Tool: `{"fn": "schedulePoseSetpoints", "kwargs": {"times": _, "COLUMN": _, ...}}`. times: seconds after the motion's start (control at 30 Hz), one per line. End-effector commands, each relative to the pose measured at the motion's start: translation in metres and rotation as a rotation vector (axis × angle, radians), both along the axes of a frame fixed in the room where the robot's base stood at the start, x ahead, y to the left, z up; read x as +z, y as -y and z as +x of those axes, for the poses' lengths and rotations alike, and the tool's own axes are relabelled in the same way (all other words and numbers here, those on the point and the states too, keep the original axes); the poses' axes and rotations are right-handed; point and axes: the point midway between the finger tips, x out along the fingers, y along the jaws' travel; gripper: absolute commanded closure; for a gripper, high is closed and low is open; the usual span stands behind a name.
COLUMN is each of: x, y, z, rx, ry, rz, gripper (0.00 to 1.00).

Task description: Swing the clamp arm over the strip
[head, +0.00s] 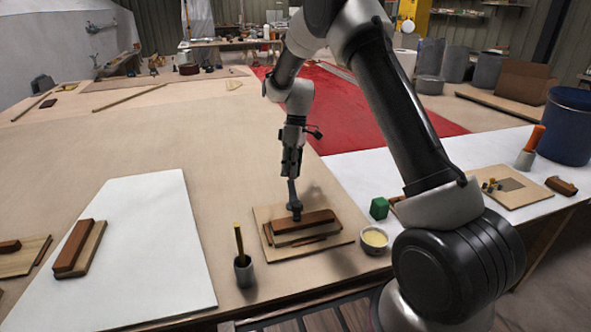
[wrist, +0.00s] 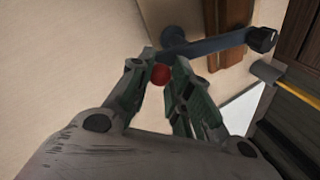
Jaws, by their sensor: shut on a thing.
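The clamp arm is a blue-grey bar (head: 292,194) running from below my gripper toward the wooden pieces on the board (head: 335,236). In the wrist view the clamp arm (wrist: 215,43) lies crosswise and ends in a black tip (wrist: 262,38). A red ball knob (wrist: 160,76) sits between my gripper's fingers (wrist: 160,88); my gripper (head: 291,172) is shut on it. A red-brown strip (head: 316,217) lies on the board beside a paler wooden piece (head: 300,235). The tip overlaps the wooden pieces in view; I cannot tell whether it touches them.
A grey cup (head: 245,272) with a yellow stick stands left of the board. A bowl of pale paste (head: 374,240) and a green block (head: 379,208) are at its right. A white sheet (head: 150,235) with wooden pieces lies left. The bench behind is mostly clear.

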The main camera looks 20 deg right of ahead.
Motion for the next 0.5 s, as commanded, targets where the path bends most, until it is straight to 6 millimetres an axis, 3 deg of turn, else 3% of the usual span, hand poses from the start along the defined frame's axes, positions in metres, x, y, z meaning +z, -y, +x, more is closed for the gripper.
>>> {"fn": "schedulePoseSetpoints", "kwargs": {"times": 0.5, "x": 0.0011, "y": -0.0106, "z": 0.0036, "rx": 0.179, "ry": 0.008, "rz": 0.000, "gripper": 1.00}}
